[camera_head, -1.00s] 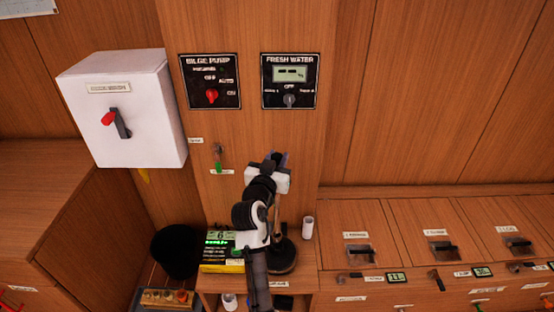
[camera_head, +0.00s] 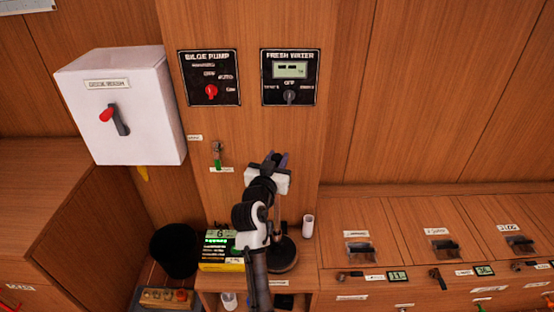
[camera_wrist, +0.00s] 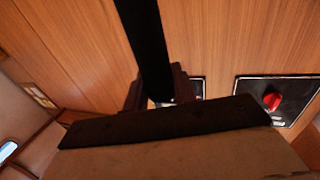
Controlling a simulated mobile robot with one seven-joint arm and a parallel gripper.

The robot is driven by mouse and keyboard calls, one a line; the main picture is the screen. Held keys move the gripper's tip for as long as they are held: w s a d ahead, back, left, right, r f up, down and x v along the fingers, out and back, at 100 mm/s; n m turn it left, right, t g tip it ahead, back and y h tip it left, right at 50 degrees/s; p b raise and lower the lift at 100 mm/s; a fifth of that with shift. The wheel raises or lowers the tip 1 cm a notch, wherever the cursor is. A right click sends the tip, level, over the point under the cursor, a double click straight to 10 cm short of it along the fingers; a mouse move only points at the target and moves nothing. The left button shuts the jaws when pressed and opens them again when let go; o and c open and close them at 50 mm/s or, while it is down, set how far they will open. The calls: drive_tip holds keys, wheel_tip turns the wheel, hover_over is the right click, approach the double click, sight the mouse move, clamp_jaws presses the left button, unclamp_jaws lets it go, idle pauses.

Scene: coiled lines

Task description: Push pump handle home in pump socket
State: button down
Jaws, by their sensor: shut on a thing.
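My gripper (camera_head: 277,159) is in front of the wooden panel, above the round black pump base (camera_head: 283,258). A dark bar, which I take to be the pump handle (camera_wrist: 146,45), runs between my fingers in the wrist view, and they are shut on it. In the head view a thin upright rod (camera_head: 277,215) shows below my gripper and reaches down toward the base. My arm partly covers it. The pump socket cannot be made out, and I cannot tell how deep the handle sits.
The bilge pump panel (camera_head: 209,78) and fresh water panel (camera_head: 290,77) are on the wall above. A white switch box (camera_head: 120,110) juts out at left.

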drive_tip(key=shift+f+b, duration=2.4)
drive_tip(key=shift+f, duration=0.3)
drive_tip(key=c, duration=1.1)
unclamp_jaws()
drive_tip(key=shift+o, duration=0.7)
drive_tip(key=o, duration=0.3)
drive_tip(key=shift+r+p, duration=2.55)
drive_tip(key=shift+r, duration=1.05)
